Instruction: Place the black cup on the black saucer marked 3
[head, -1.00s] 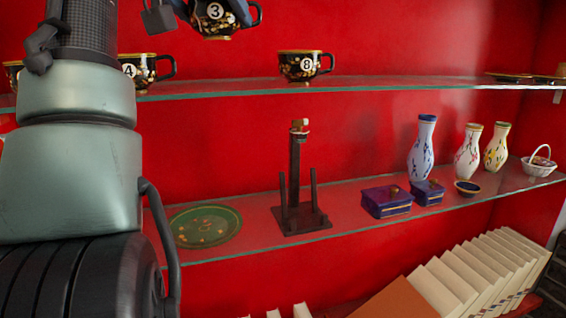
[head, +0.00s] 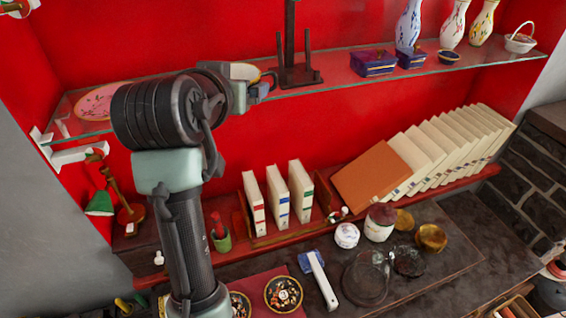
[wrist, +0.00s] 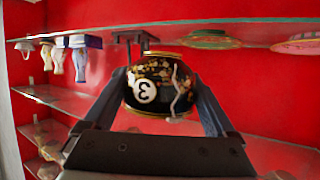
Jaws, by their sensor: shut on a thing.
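My gripper (wrist: 158,100) is shut on the black cup (wrist: 155,72), which has gold rims, floral decoration and a white 3; the wrist view shows it inverted. In the head view my gripper (head: 262,86) is in front of the glass shelf, and my arm hides most of the cup. A black saucer with a floral pattern (head: 283,293) lies on the red mat at the bottom. A second black saucer (head: 239,305) beside it is partly hidden by my arm. I cannot read a number on either saucer. The held cup is well above them.
The glass shelf (head: 345,84) carries a dark stand (head: 297,75), purple boxes, vases and a pink plate (head: 100,100). Below are books (head: 277,195), a white-handled brush (head: 320,280), jars (head: 379,222) and a glass vessel (head: 366,278) near the saucers.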

